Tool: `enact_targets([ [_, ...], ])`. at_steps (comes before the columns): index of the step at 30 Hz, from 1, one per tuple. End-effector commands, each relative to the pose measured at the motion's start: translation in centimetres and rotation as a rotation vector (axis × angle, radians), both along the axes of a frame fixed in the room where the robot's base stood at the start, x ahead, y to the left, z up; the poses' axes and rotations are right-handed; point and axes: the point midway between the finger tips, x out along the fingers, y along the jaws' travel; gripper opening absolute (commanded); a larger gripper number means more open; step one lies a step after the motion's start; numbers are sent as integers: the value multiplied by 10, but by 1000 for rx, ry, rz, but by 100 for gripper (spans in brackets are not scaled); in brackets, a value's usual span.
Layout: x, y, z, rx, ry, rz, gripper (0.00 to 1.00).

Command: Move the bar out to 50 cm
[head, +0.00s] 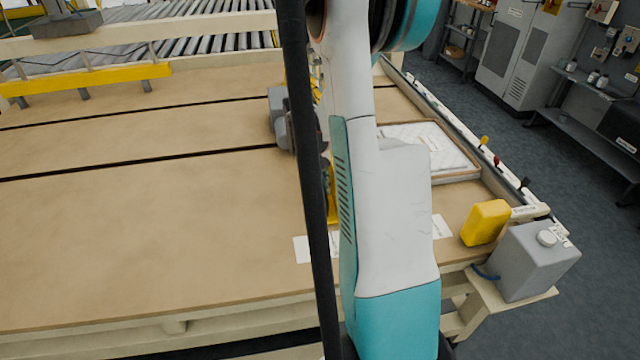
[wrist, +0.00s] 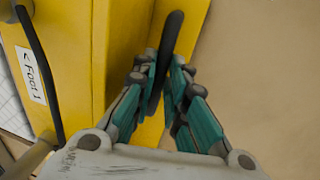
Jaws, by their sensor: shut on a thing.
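In the wrist view my gripper (wrist: 163,72) has its teal and grey fingers closed on a slim black handle (wrist: 171,38). The handle stands against a yellow part (wrist: 190,20), beside a larger yellow body (wrist: 72,55). A white label (wrist: 31,75) on that body seems to read "Foot 1". In the head view a strip of yellow (head: 334,200) shows beside my arm, which hides my gripper and most of this area. I cannot tell the bar's full shape or its distance along the table.
The wide brown table (head: 150,235) is mostly clear on the left, crossed by dark slots. A grey unit (head: 281,118) stands behind my arm. A white pad in a tray (head: 460,178), a yellow can (head: 486,222) and a grey canister (head: 525,262) are at right.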

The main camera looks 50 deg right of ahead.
Motion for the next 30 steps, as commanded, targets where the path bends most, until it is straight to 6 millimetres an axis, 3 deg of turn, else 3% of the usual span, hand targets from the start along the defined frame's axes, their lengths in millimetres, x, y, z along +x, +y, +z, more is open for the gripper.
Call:
enact_targets([
  [9, -5, -6, 0, -1, 0, -1, 0],
  [10, -5, -6, 0, -1, 0, -1, 20],
  [11, -5, -6, 0, -1, 0, -1, 21],
  [22, -5, -6, 3, -1, 0, -1, 21],
  [26, -3, -4, 15, -1, 1, 0, 21],
  [30, 0, 1, 41, -1, 1, 1, 21],
])
